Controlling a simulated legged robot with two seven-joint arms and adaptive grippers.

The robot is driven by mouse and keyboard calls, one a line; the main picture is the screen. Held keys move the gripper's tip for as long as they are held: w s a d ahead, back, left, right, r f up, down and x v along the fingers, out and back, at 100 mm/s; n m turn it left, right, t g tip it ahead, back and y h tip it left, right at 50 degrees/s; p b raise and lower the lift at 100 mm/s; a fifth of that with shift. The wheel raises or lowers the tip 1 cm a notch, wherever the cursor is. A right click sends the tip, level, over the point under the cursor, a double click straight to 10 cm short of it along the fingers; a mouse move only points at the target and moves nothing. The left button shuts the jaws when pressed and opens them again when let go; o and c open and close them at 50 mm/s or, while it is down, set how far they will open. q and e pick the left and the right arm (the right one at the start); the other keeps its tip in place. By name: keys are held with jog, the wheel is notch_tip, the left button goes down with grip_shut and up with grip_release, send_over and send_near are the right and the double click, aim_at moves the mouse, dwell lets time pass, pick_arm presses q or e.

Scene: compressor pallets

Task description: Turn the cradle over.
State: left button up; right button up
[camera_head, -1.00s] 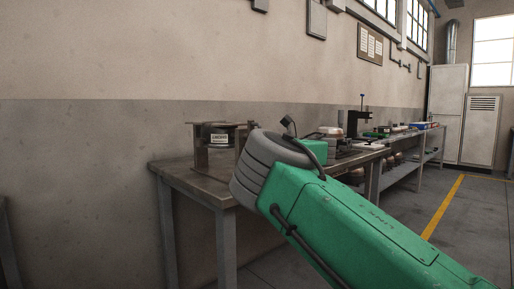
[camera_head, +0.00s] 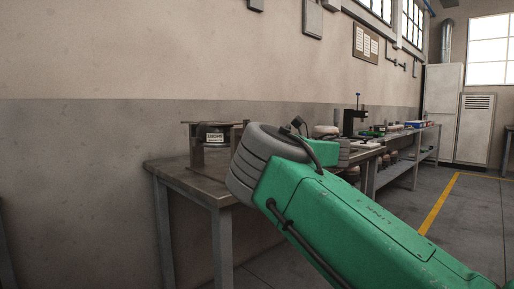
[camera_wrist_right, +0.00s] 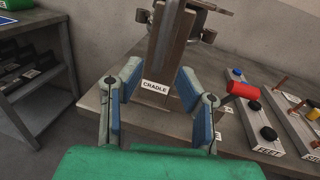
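The cradle (camera_head: 197,153) is a dark brown metal frame standing on the near end of the workbench in the head view. A dark rounded part with a white label (camera_head: 215,138) sits in it. In the right wrist view the cradle (camera_wrist_right: 172,45) rises ahead, its "CRADLE" label (camera_wrist_right: 155,87) facing me. My right gripper (camera_wrist_right: 160,74) is open, its blue-padded fingers spread to either side of the cradle's near end. I cannot tell whether either finger touches it. In the head view my green right arm hides this gripper. My left gripper is not in view.
The workbench (camera_head: 190,180) runs along the wall. In the right wrist view a red-headed tool (camera_wrist_right: 243,91) and labelled racks with knobs (camera_wrist_right: 262,125) lie to the right. A shelf unit with dark boxes (camera_wrist_right: 25,80) stands at left. Open floor (camera_head: 470,215) lies right in the head view.

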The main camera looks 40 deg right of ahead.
jog(key=v, duration=0.7)
jog(key=shift+s+d, duration=0.25)
jog(key=shift+s, duration=0.05)
jog(key=shift+f, duration=0.1)
